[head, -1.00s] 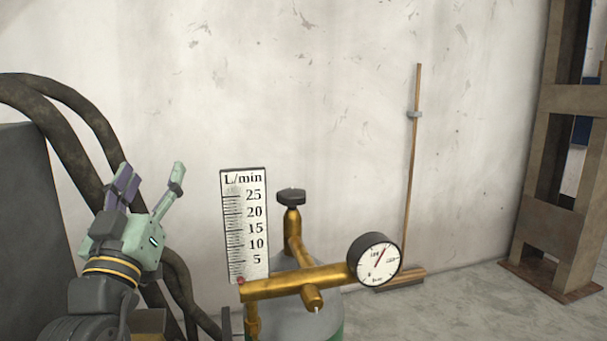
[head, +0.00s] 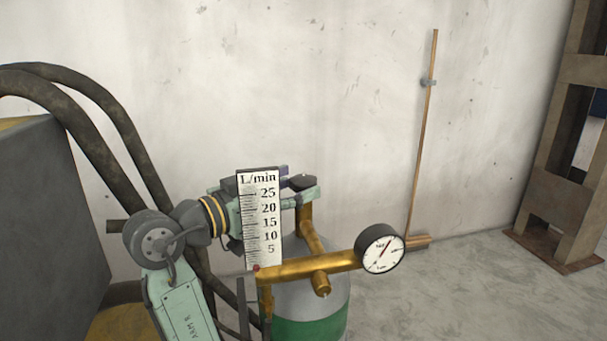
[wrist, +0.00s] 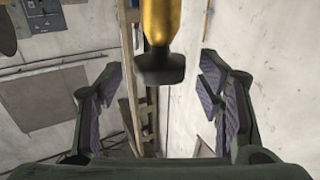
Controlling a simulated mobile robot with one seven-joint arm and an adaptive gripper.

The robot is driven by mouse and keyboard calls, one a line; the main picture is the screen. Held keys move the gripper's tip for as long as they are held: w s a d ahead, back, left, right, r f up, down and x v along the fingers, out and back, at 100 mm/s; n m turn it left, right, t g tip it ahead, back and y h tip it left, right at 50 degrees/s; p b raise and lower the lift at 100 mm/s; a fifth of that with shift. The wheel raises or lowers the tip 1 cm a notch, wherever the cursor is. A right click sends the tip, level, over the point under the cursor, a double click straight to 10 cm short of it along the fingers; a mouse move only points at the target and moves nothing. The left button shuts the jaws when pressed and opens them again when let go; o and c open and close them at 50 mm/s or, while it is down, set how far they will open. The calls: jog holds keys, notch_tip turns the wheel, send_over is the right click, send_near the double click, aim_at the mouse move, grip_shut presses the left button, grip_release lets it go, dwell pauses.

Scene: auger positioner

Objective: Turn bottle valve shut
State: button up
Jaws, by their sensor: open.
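The bottle valve has a dark knob (head: 303,182) on top of a brass stem (head: 306,218) above a grey and green gas bottle (head: 312,330). My gripper (head: 302,188) reaches in from the left behind the flow scale, with its fingers at the knob's height. In the wrist view the dark knob (wrist: 160,70) hangs from the brass stem, between the two open, purple-padded fingers (wrist: 162,98). Clear gaps show on both sides of the knob, and no finger touches it there. The scale hides part of my gripper in the head view.
The L/min flow scale (head: 259,222) stands directly in front of my gripper. A brass pipe (head: 310,266) runs right to a round gauge (head: 380,248). Dark hoses (head: 95,112) and a grey box are at left. Open floor (head: 440,305) lies to the right.

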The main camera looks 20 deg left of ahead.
jog(key=shift+x, duration=1.5)
jog(key=shift+c, duration=0.2)
jog(key=c, duration=1.1)
